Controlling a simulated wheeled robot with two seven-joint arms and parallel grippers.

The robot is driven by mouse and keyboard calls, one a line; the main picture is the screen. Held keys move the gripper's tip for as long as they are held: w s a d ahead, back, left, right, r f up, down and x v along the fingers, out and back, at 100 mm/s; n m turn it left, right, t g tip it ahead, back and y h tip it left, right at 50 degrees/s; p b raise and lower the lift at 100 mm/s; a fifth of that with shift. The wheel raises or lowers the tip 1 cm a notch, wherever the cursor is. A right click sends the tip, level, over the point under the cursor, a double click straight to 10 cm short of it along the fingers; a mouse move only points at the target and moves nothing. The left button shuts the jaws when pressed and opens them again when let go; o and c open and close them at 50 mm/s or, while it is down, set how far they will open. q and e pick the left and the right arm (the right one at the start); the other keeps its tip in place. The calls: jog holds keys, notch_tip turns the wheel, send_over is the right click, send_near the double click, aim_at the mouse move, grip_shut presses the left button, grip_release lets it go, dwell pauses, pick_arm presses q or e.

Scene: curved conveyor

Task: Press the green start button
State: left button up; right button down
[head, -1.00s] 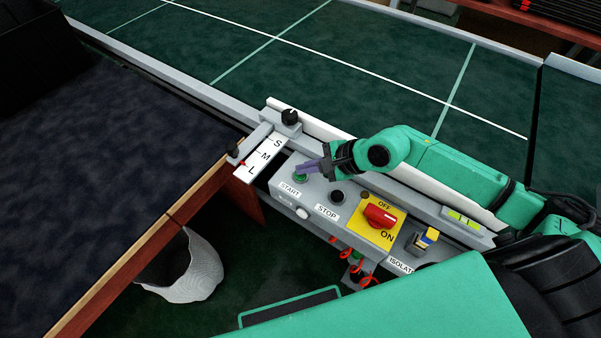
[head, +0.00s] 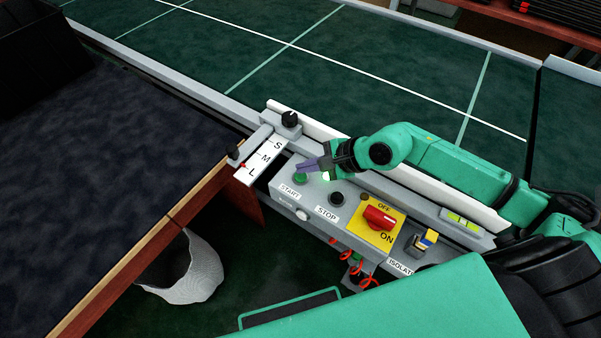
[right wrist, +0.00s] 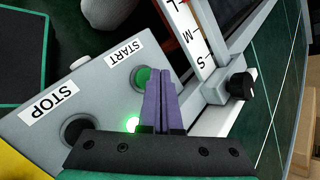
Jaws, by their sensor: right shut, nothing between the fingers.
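The green start button (head: 300,180) is on the grey control box (head: 318,192), above the START label. It also shows in the right wrist view (right wrist: 141,77). My right gripper (head: 298,168) is shut and empty, its purple fingertips at the button's far edge. In the right wrist view the fingers (right wrist: 159,75) overlap the button's right side; I cannot tell whether they touch it. A small green lamp (head: 326,176) glows beside the fingers and also shows in the right wrist view (right wrist: 131,124). My left gripper is out of view.
The black stop button (head: 337,198) and a red switch on a yellow plate (head: 379,216) sit right of start. The S-M-L guide (head: 264,157) with black knobs stands left. The green conveyor belt (head: 330,75) runs behind. A white bin (head: 187,275) is below.

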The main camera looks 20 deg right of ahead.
aim_at(305, 176)
jog(key=shift+r+p, duration=1.4)
jog(key=shift+r, duration=1.15)
